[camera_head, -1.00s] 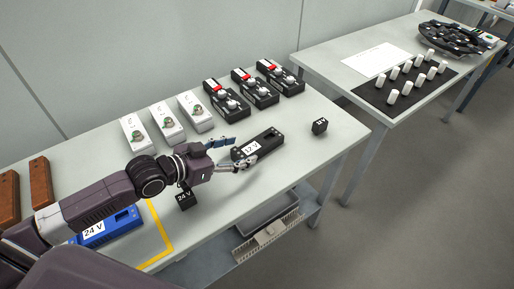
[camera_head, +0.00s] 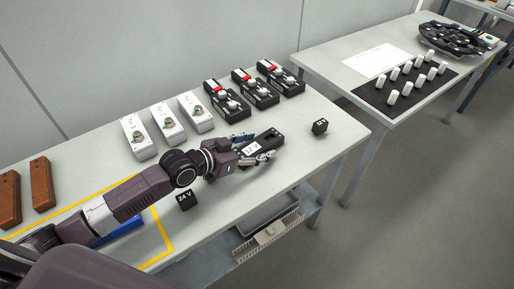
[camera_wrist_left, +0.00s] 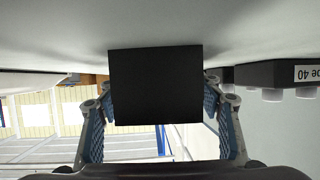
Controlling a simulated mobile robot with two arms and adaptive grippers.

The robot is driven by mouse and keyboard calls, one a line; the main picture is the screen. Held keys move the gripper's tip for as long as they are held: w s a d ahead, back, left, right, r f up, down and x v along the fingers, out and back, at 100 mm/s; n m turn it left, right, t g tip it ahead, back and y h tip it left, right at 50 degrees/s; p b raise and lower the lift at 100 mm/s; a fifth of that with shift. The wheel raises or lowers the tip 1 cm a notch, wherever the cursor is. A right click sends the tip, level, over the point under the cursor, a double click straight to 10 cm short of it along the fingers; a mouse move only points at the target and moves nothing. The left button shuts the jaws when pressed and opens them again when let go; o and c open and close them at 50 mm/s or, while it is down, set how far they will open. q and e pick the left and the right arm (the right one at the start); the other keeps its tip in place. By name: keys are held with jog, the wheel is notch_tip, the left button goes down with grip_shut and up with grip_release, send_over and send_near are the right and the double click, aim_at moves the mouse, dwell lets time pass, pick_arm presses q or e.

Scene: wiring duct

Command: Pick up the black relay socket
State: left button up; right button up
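The black relay socket (camera_head: 270,138) is a long black block with a white 12 V label, lying on the table. My left gripper (camera_head: 256,148) is at its near end, with one finger along each long side. In the left wrist view, the socket's dark end face (camera_wrist_left: 155,87) fills the space between the two fingers of the left gripper (camera_wrist_left: 160,105). The fingers are spread about as wide as before, with thin gaps beside the socket, so the gripper looks open. My right gripper is not in view.
A small black block (camera_head: 320,127) lies right of the socket. A black 24 V block (camera_head: 187,200) sits below my arm. A blue unit (camera_head: 118,232) is partly hidden under the arm, inside a yellow outline. White and black devices (camera_head: 229,102) line the back.

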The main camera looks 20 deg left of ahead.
pick_arm(q)
jog(key=c, duration=1.2)
jog(key=shift+r, duration=0.1)
jog(key=shift+c, duration=0.2)
